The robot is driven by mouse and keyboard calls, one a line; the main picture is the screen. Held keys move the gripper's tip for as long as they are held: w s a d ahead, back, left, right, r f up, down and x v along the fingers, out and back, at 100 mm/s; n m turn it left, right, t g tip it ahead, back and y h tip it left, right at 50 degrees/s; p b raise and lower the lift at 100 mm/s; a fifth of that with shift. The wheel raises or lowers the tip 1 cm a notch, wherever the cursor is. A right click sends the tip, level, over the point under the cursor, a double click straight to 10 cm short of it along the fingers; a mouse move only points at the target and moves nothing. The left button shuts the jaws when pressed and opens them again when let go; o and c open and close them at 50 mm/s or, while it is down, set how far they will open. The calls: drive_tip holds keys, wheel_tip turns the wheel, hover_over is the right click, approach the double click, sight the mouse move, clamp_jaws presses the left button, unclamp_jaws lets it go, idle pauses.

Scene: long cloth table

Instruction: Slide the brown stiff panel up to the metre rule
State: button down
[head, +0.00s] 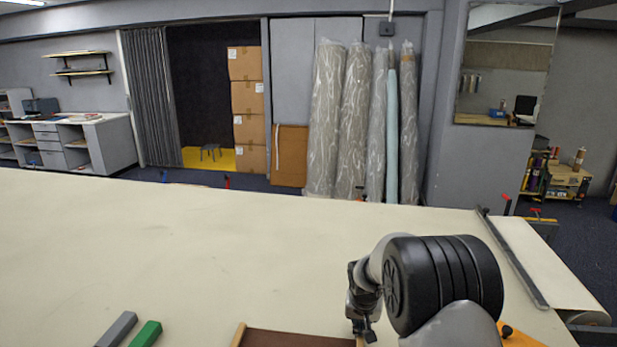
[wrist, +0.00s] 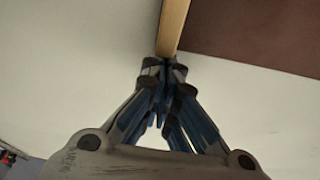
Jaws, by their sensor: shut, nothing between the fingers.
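The brown stiff panel (head: 292,340) lies flat on the cloth table at the bottom edge of the head view, mostly cut off. It also shows in the wrist view (wrist: 262,32), at upper right. A pale wooden strip (wrist: 173,25) runs along its side there, with no clear gap. Another wooden strip (head: 238,335) shows at the panel's left side in the head view. I cannot tell which strip is the metre rule; no markings show. My gripper (head: 362,330) is shut and empty. In the wrist view its fingertips (wrist: 166,70) are at the strip's end; contact is unclear.
A grey bar (head: 117,329) and a green bar (head: 147,333) lie at the table's front left. A dark metal rail (head: 515,262) crosses the right end. An orange piece (head: 518,335) lies near the lower right. The table's middle (head: 220,240) is clear.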

drive_tip(key=shift+s+a+f, duration=0.15)
drive_tip(key=shift+s, duration=0.8)
drive_tip(key=shift+w+r+p, duration=0.35)
drive_tip(key=shift+r+p, duration=0.3)
drive_tip(key=shift+r, duration=0.4)
drive_tip(key=shift+w+r+p, duration=0.4)
drive_tip(key=shift+r+p, duration=0.25)
drive_tip(key=shift+r, duration=0.4)
drive_tip(key=shift+w+r+p, duration=0.35)
drive_tip(key=shift+r+p, duration=0.3)
drive_tip(key=shift+r, duration=0.4)
drive_tip(key=s+r+n, duration=0.1)
drive_tip(key=s+r, duration=1.7)
drive_tip(key=r, duration=0.2)
drive_tip(key=s+r+n+t, duration=0.1)
drive_tip(key=s, duration=2)
drive_tip(key=shift+s+d+r+y, duration=0.2)
drive_tip(key=shift+d+r+y, duration=0.05)
drive_tip(key=shift+r+y, duration=0.05)
